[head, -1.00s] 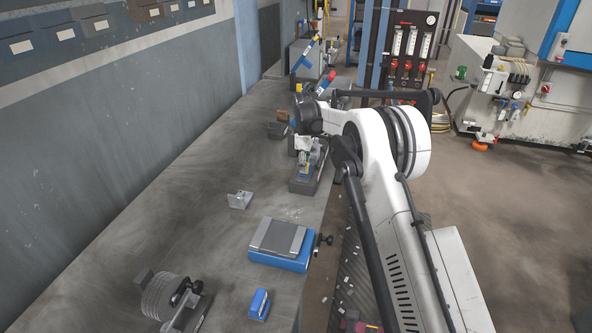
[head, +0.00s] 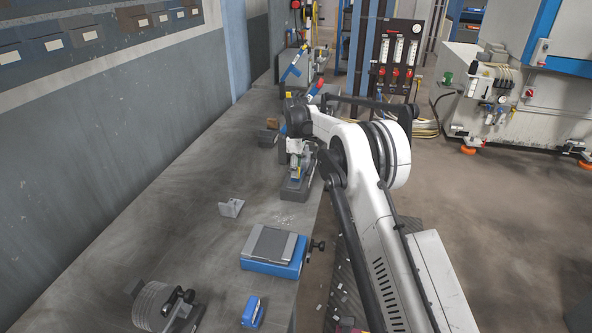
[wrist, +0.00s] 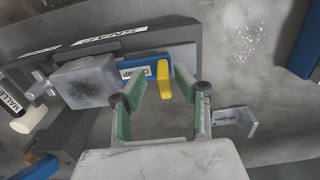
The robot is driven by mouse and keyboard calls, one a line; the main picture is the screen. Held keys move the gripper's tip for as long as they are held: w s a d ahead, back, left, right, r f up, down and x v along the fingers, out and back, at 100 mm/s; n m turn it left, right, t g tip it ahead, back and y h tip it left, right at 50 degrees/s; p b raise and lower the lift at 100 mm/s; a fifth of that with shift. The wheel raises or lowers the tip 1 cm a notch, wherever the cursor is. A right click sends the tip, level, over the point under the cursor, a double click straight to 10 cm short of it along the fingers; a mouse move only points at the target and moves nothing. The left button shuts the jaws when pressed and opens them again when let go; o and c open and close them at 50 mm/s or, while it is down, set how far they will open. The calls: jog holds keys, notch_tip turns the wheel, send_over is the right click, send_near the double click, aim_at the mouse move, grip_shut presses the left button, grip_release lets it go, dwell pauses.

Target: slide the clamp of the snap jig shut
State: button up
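The snap jig is a dark grey base (wrist: 183,57) with a lettered label strip, partly cut off, in the wrist view. Its clamp carries a blue label (wrist: 138,69) and a yellow upright tab (wrist: 164,82). A grey speckled block (wrist: 88,82) sits to the left of the clamp. My gripper (wrist: 160,78) has green-faced fingers spread on both sides of the tab, with the right fingertip closer to it. I see no firm grip on the tab. In the head view the jig (head: 297,190) stands on the bench below my arm's end, which hides part of it.
A mallet holder (wrist: 12,105) lies left of the jig in the wrist view. A small metal bracket (head: 231,207) lies on the bench, with a blue-based fixture (head: 270,262) nearer. A stack of round plates (head: 152,305) stands at the front left.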

notch_tip(320, 180, up, 12)
dwell(0.5)
jog(key=s+d+r+m+t, duration=0.2)
jog(key=s+d+r+m, duration=0.3)
jog(key=s+r, duration=0.7)
jog(key=s+d+r+m+t, duration=0.1)
jog(key=s+d+r, duration=0.25)
jog(key=s, duration=0.25)
jog(key=s+d+r+m+t, duration=0.1)
jog(key=s+d+r+m, duration=0.2)
jog(key=s, duration=0.4)
jog(key=s+d+f+m+t, duration=0.1)
jog(key=s+f+m, duration=0.1)
jog(key=s, duration=0.8)
jog(key=s+d+f+m+t, duration=0.1)
jog(key=s+f, duration=0.3)
jog(key=s, duration=0.5)
jog(key=s+d+f+m+t, duration=0.1)
jog(key=s+d+f+m, duration=0.2)
jog(key=s, duration=0.7)
jog(key=shift+s+d+f, duration=0.25)
jog(key=shift+s+f, duration=0.1)
jog(key=shift+f, duration=0.25)
jog(key=shift+r, duration=0.1)
